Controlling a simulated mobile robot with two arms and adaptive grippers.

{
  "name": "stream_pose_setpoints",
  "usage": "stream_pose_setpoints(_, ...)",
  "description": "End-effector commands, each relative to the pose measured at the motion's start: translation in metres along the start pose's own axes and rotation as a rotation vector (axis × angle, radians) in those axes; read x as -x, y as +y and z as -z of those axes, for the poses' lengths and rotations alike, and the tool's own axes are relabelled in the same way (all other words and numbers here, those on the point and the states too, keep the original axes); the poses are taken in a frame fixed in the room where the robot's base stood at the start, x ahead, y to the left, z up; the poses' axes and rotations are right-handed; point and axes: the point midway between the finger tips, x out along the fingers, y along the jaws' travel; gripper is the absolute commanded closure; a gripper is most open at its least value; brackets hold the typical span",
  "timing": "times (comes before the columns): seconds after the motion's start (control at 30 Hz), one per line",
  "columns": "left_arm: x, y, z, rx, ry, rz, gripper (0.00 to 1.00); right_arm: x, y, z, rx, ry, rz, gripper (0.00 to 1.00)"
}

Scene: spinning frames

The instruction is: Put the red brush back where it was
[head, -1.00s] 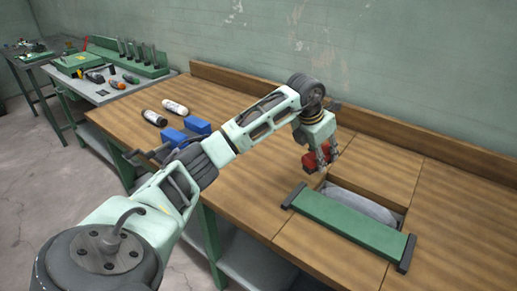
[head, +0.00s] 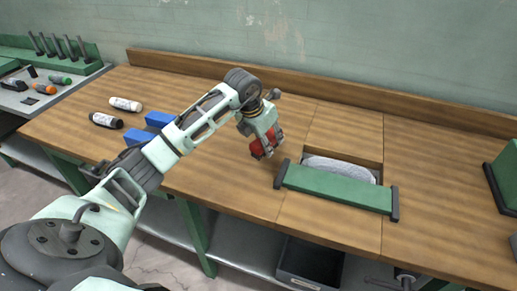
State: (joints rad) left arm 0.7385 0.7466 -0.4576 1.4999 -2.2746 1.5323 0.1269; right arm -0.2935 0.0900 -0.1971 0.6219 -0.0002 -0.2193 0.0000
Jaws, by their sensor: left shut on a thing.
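The red brush (head: 258,149) is in the jaws of my left gripper (head: 267,143), over the wooden workbench (head: 225,172). The gripper is shut on it and hides part of it. I cannot tell whether the brush touches the bench top. It is just left of a recess in the bench that holds a grey rounded thing (head: 340,168). A green bar with dark ends (head: 335,188) lies along the front of that recess. My right gripper is out of view.
Two blue blocks (head: 140,137) stand behind my left arm. A white bottle (head: 125,104) and a black bottle (head: 106,120) lie at the left. A green object (head: 503,175) stands at the right edge. A dark bin (head: 310,262) sits below the bench.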

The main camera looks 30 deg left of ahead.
Motion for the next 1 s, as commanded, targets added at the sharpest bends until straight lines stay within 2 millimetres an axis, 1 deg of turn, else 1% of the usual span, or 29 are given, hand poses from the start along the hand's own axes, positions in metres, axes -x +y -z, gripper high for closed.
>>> stream_pose_setpoints(0.03,0.000,0.006,0.008,0.000,0.003,0.000,0.90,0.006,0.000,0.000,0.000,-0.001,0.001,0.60)
stream_pose_setpoints(0.1,-0.004,0.012,0.015,0.000,0.001,0.001,0.90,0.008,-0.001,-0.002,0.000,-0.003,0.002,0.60)
stream_pose_setpoints(0.27,-0.009,0.017,0.022,-0.001,-0.001,0.002,0.90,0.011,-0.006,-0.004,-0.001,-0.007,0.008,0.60)
stream_pose_setpoints(0.4,-0.026,0.016,0.030,0.000,0.003,0.003,0.90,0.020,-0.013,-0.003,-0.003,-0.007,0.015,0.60)
stream_pose_setpoints(0.5,-0.038,0.016,0.034,0.001,0.000,0.002,0.90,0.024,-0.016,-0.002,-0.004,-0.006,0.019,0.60)
stream_pose_setpoints(0.57,-0.042,0.017,0.036,0.000,-0.001,0.002,0.90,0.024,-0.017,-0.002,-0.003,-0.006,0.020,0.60)
stream_pose_setpoints(0.8,-0.044,0.017,0.036,-0.001,-0.003,0.001,0.90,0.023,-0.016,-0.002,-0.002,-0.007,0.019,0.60)
stream_pose_setpoints(0.93,-0.048,0.017,0.038,-0.002,-0.002,0.000,0.90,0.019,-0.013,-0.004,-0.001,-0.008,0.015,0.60)
stream_pose_setpoints(0.97,-0.047,0.017,0.037,-0.001,-0.002,0.000,0.64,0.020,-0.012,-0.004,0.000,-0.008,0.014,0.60)
stream_pose_setpoints(1.0,-0.047,0.017,0.037,-0.001,-0.002,0.000,0.61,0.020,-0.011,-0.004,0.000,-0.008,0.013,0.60)
